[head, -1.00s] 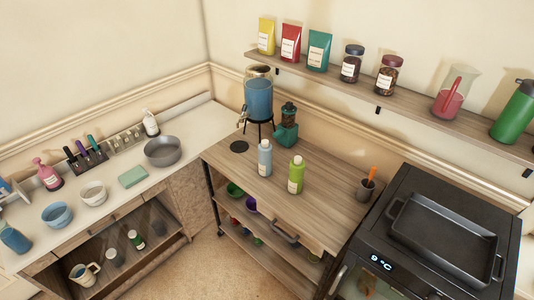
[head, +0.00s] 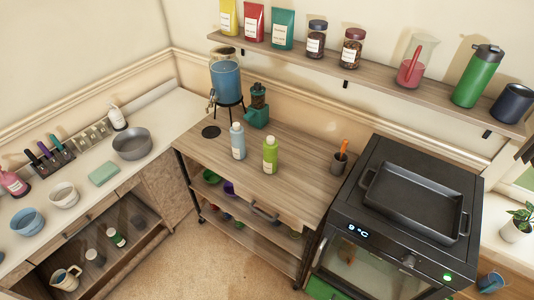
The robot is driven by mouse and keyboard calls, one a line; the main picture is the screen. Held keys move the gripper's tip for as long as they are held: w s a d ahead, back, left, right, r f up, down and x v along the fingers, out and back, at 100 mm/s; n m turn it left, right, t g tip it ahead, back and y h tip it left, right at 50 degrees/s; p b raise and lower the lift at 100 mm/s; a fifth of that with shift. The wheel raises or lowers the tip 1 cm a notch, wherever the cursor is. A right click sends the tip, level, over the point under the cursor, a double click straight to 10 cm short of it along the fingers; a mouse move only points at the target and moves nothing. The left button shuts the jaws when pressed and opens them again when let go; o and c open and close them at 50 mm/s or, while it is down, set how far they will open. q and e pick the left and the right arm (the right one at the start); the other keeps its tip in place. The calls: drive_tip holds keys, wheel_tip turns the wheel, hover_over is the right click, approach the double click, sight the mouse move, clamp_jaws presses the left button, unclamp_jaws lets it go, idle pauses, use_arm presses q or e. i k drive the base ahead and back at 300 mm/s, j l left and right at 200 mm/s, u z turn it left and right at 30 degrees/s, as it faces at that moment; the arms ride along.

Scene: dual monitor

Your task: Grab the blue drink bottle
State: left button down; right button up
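The blue drink bottle (head: 238,141), pale blue with a grey cap, stands upright on the wooden top of the cart (head: 310,185). A green bottle (head: 270,155) stands just to its right, a small gap apart. Behind the blue bottle are a teal grinder (head: 257,108) and a drink dispenser (head: 226,80) with blue liquid on a black stand. Neither of my grippers shows in the head view.
A black oven (head: 400,215) with a dark tray on top stands right of the cart. A white counter (head: 105,165) with bowls is on the left. A wall shelf (head: 375,90) holds pouches, jars and flasks. Floor is clear in front of the cart.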

sight(237, 132)
drive_tip(key=i+j+z, duration=0.1)
drive_tip(key=z, duration=0.35)
drive_tip(key=i+j+z, duration=0.1)
drive_tip(key=z, duration=0.35)
drive_tip(key=j+z, duration=0.25)
drive_tip(key=z, duration=0.15)
